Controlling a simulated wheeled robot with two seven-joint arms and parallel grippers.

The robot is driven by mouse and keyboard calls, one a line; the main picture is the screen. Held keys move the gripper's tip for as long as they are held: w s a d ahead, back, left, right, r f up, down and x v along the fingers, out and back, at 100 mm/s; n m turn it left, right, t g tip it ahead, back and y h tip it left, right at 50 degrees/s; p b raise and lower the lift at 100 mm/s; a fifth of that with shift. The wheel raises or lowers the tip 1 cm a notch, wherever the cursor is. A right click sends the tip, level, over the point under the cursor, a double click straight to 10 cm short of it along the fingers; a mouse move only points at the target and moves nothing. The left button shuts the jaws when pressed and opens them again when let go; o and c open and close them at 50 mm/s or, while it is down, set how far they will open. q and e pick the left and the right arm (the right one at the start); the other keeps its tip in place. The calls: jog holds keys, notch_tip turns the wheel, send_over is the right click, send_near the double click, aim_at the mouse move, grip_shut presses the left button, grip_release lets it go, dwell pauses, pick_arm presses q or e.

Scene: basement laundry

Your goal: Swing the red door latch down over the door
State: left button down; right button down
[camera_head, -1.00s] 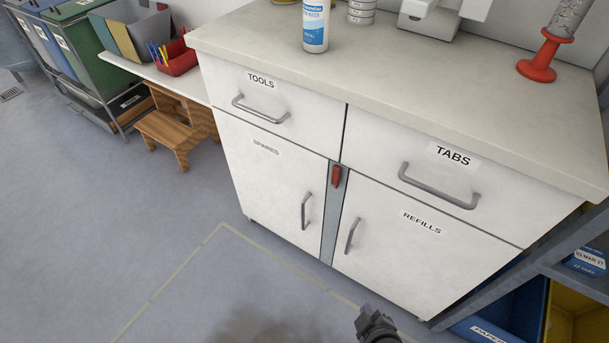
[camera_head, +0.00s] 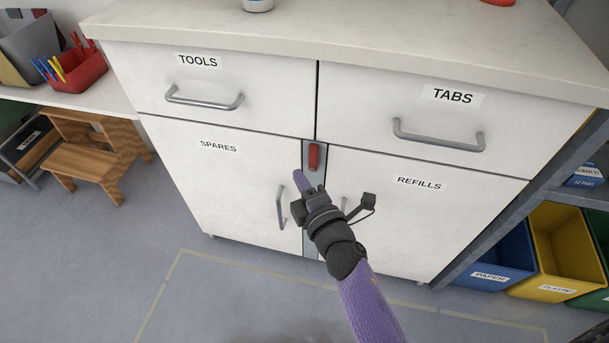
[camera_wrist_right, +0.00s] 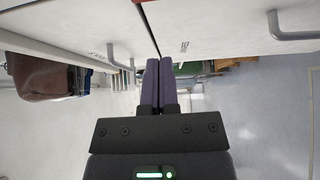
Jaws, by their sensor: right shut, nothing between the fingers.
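The red door latch (camera_head: 314,157) is a small upright bar at the top of the grey strip (camera_head: 316,180) between the SPARES door (camera_head: 225,185) and the REFILLS door (camera_head: 420,215). A bit of red (camera_wrist_right: 138,2) at the top edge of the wrist view may be the latch. Both doors look closed. My right gripper (camera_head: 299,180) reaches up in front of the strip, its purple fingertips just below and left of the latch, seemingly apart from it. In the wrist view its fingers (camera_wrist_right: 158,65) are together and empty. My left gripper is not in view.
The SPARES door handle (camera_head: 281,208) stands out just left of my right gripper. The REFILLS handle is partly hidden behind the gripper. Drawers with handles (camera_head: 438,137) lie above, under the countertop (camera_head: 330,40). Bins (camera_head: 565,255) stand at right, a wooden stool (camera_head: 95,155) at left.

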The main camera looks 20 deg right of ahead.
aim_at(299, 147)
jog(key=w, duration=0.2)
jog(key=w+b, duration=0.1)
jog(key=w, duration=0.2)
jog(key=w+b, duration=0.1)
jog(key=w, duration=0.1)
jog(key=shift+w+a+f, duration=0.25)
jog(key=shift+w+a, duration=0.05)
jog(key=shift+w, duration=0.05)
jog(key=shift+s+d+r+p, duration=0.15)
jog(key=shift+s+d, duration=0.3)
jog(key=shift+d, duration=0.15)
jog(key=shift+s+d+r+p, duration=0.15)
jog(key=shift+s+d, duration=0.3)
jog(key=shift+d, duration=0.15)
jog(key=shift+s+d+f, duration=0.1)
jog(key=shift+s+d, duration=0.25)
jog(key=shift+d, duration=0.15)
